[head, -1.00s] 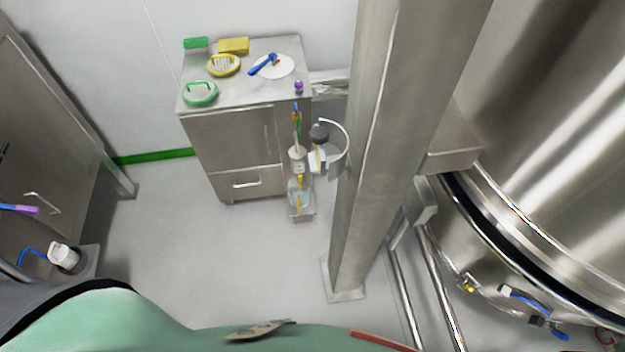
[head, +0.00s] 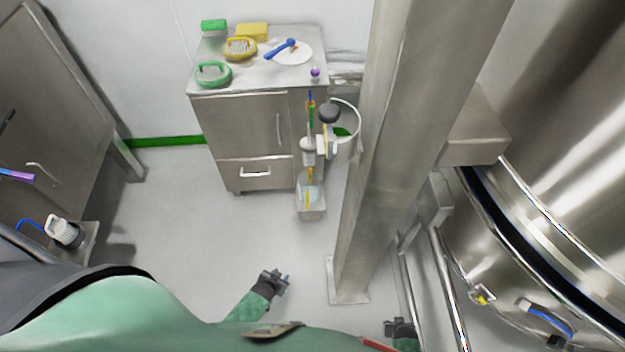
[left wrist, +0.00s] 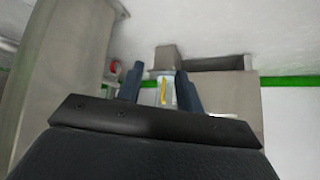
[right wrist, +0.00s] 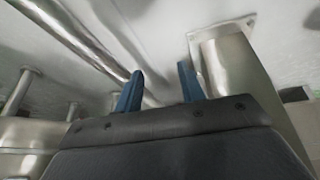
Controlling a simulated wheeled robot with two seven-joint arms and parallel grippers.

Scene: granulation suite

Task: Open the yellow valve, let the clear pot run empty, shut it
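A clear pot (head: 311,197) with a yellow upright strip hangs low at the right side of the steel cabinet, below white and green-yellow fittings. It also shows, small, between my left fingers in the left wrist view (left wrist: 168,92). A small yellow fitting (head: 482,296) sits low on the big steel vessel; I cannot tell whether this or a part above the pot is the yellow valve. My left gripper (head: 279,278) is open and empty over the floor, well short of the pot. My right gripper (head: 402,325) is open and empty at the bottom edge.
A steel post (head: 395,150) stands right of the pot, with pipes (head: 446,280) beside the vessel (head: 580,130). The steel cabinet (head: 240,130) carries yellow and green items and a white disc. The floor (head: 200,230) before the cabinet is clear.

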